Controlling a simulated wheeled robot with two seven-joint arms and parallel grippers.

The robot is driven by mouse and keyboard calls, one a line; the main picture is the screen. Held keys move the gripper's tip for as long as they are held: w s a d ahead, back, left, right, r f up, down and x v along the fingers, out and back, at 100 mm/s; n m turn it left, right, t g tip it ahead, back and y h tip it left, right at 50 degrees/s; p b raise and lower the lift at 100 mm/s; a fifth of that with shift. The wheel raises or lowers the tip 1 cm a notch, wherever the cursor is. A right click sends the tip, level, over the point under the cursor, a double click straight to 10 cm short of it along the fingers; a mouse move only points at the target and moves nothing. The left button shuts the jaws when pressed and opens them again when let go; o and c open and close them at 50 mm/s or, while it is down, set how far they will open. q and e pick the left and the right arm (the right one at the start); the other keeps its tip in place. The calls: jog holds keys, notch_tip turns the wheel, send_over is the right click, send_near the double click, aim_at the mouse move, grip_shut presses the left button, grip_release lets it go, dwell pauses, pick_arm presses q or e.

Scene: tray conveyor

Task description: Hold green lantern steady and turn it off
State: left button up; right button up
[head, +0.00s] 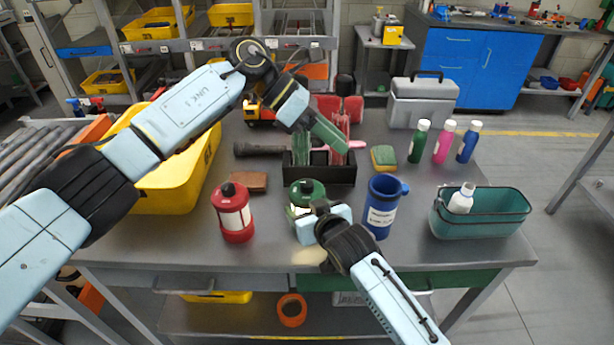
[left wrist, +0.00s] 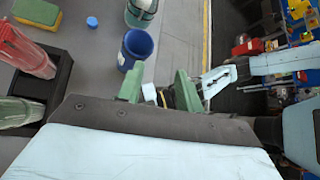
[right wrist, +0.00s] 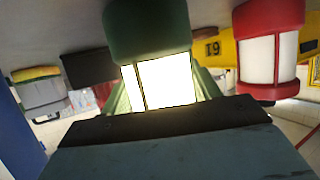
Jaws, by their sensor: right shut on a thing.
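The green lantern (head: 306,190) stands on the grey table, partly hidden by my right gripper in the head view. In the right wrist view the lantern (right wrist: 150,30) has a green cap and a bright, glowing white panel. My right gripper (head: 318,212) is shut on its body, with a green finger on each side in the right wrist view (right wrist: 165,88). My left gripper (head: 322,142) is above the table, behind and above the lantern. Its green fingers are wide apart and empty in the left wrist view (left wrist: 158,88).
A red lantern (head: 234,212) stands left of the green one and a blue mug (head: 382,205) right of it. A black organizer (head: 335,174) is behind. A teal basket (head: 480,218) with a white bottle is at right, a yellow bin (head: 160,195) at left.

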aim_at(307, 182)
pick_arm(q)
jog(key=w+a+m+t+y, duration=0.1)
jog(key=a+m+t+y, duration=0.3)
jog(key=y, duration=0.6)
jog(key=f, duration=0.3)
jog(key=f+n+g, duration=0.1)
jog(key=f, duration=0.3)
jog(key=f+n, duration=0.1)
jog(key=f, duration=0.3)
jog(key=shift+w+a, duration=0.1)
jog(key=shift+a, duration=0.2)
jog(key=c, duration=0.7)
jog(key=shift+c, duration=0.2)
